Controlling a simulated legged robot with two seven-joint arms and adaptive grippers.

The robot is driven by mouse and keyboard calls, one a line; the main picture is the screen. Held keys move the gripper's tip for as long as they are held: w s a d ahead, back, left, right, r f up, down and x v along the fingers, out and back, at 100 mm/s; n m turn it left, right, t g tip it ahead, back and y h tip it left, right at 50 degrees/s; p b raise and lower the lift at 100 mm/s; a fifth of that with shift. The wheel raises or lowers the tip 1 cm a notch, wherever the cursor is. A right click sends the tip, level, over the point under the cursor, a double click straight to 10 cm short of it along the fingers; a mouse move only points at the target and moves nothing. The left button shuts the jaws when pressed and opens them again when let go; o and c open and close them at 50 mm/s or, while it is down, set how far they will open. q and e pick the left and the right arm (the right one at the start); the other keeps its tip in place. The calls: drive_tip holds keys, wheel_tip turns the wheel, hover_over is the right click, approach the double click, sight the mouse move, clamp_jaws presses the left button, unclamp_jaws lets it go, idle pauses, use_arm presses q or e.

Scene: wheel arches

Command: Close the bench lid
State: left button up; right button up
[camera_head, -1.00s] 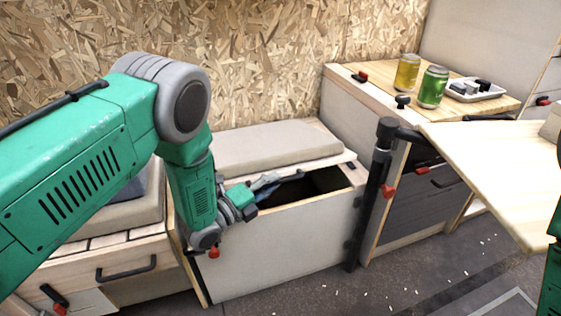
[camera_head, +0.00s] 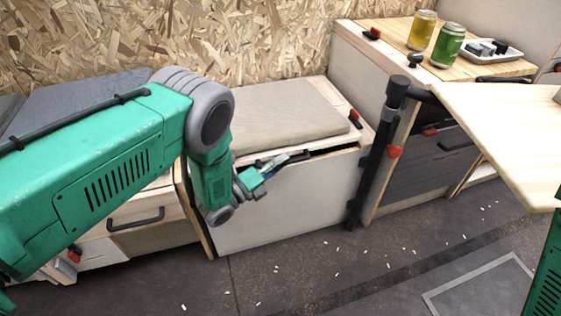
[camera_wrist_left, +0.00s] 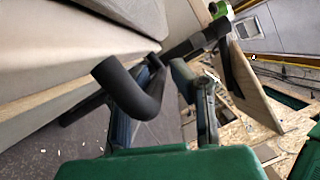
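The bench lid (camera_head: 285,112), topped with a beige cushion, lies almost flat on the white-fronted bench box (camera_head: 290,205). A narrow dark gap shows under its front edge at the right. My left gripper (camera_head: 290,159) is at the lid's front edge, near its middle, beside a black handle. In the left wrist view, the curved black handle (camera_wrist_left: 135,92) is close to the left finger of my gripper (camera_wrist_left: 170,72). The fingers are apart with a gap between them; whether one touches the handle or lid I cannot tell. My right gripper is out of view.
A counter with a yellow can (camera_head: 422,30), a green can (camera_head: 447,46) and a white tray (camera_head: 490,52) stands right of the bench. A black post (camera_head: 378,150) and a wooden tabletop (camera_head: 495,135) are nearer. The floor (camera_head: 300,275) has small white bits.

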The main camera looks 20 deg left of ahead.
use_arm(q)
drive_tip(key=shift+o, duration=0.2)
drive_tip(key=shift+a, duration=0.1)
drive_tip(key=v, duration=1.2)
